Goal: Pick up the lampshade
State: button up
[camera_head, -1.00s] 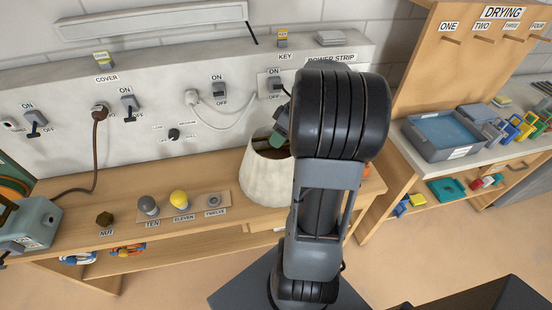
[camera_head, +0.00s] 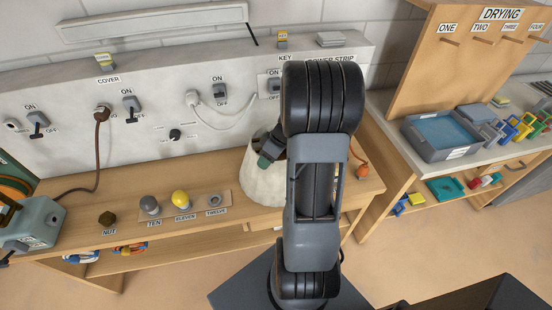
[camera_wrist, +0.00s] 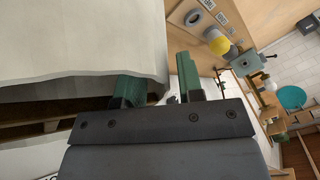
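The lampshade (camera_head: 262,188) is cream-white and wider at the bottom. It stands on the wooden bench, its right side hidden behind my arm. My gripper (camera_head: 265,160) is at its upper part, with a green finger showing at the top opening. In the wrist view the lampshade (camera_wrist: 75,40) fills the upper left, with its edge close to the fingers. My gripper (camera_wrist: 160,82) has its two green fingers apart, with the shade's edge by the left finger and a gap before the right one. I cannot tell whether either finger touches the shade.
The bench (camera_head: 110,190) also holds a nut (camera_head: 107,218), a grey bulb (camera_head: 149,205) and a yellow bulb (camera_head: 180,199) to the left. An orange object (camera_head: 362,171) lies right of my arm. A panel with switches and cables stands behind. A blue tray (camera_head: 440,137) is on the right bench.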

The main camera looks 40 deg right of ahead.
grip_shut()
dwell(0.6)
